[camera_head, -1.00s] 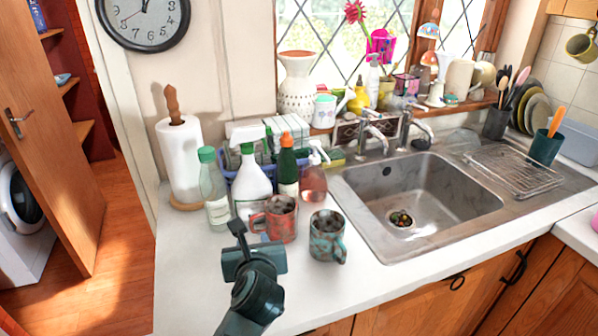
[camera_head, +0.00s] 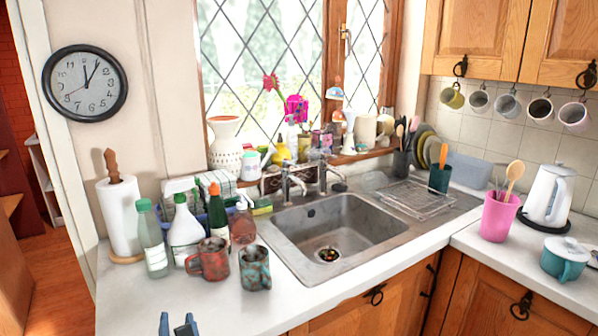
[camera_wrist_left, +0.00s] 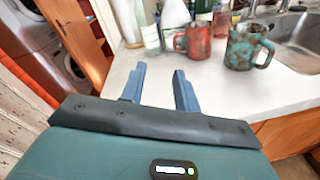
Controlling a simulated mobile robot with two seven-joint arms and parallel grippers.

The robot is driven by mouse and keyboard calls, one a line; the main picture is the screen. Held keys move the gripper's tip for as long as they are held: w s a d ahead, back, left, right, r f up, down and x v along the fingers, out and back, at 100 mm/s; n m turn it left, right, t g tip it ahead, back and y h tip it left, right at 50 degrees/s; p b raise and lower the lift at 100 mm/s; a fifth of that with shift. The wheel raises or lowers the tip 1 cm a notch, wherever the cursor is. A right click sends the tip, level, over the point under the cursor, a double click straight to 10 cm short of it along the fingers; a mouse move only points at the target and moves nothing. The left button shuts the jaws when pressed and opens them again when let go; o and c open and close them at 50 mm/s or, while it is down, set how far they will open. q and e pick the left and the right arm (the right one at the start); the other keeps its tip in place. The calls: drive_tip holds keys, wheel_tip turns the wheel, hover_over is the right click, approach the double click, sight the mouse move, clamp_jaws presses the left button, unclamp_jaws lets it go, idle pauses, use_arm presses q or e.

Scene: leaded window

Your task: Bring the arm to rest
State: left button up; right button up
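My left gripper (camera_head: 179,325) shows only by its blue fingertips at the bottom edge of the head view. In the left wrist view its two fingers (camera_wrist_left: 159,88) stand apart with nothing between them. The gripper is open and empty, over the white counter (camera_head: 215,312) and short of the mugs. A red mottled mug (camera_head: 209,260) stands upright on the counter, and a teal and brown mug (camera_head: 255,268) stands to its right. Both also show in the left wrist view, beyond the fingers. My right gripper is in neither view.
A sink (camera_head: 340,232) lies right of the mugs. Bottles, including a white spray bottle (camera_head: 186,232), and a paper towel roll (camera_head: 119,218) stand behind them. A pink cup (camera_head: 499,217), a teal pot (camera_head: 565,259) and a white kettle (camera_head: 548,195) stand at the right. The counter's front left is clear.

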use_arm(q)
drive_tip(key=s+d+f+m+t+h, duration=0.25)
drive_tip(key=d+m+h, duration=0.2)
drive_tip(key=m, duration=0.75)
drive_tip(key=s+d+f+m+t+h, duration=0.25)
drive_tip(key=s+m+h, duration=0.2)
drive_tip(key=m, duration=0.65)
drive_tip(key=s+f+m+g+h, duration=0.1)
drive_tip(key=s+f+m+g, duration=0.9)
drive_tip(key=f+m, duration=0.6)
drive_tip(key=shift+s+a+f, duration=0.45)
drive_tip(key=shift+s+f, duration=0.35)
drive_tip(key=shift+s, duration=0.35)
drive_tip(key=shift+o, duration=0.3)
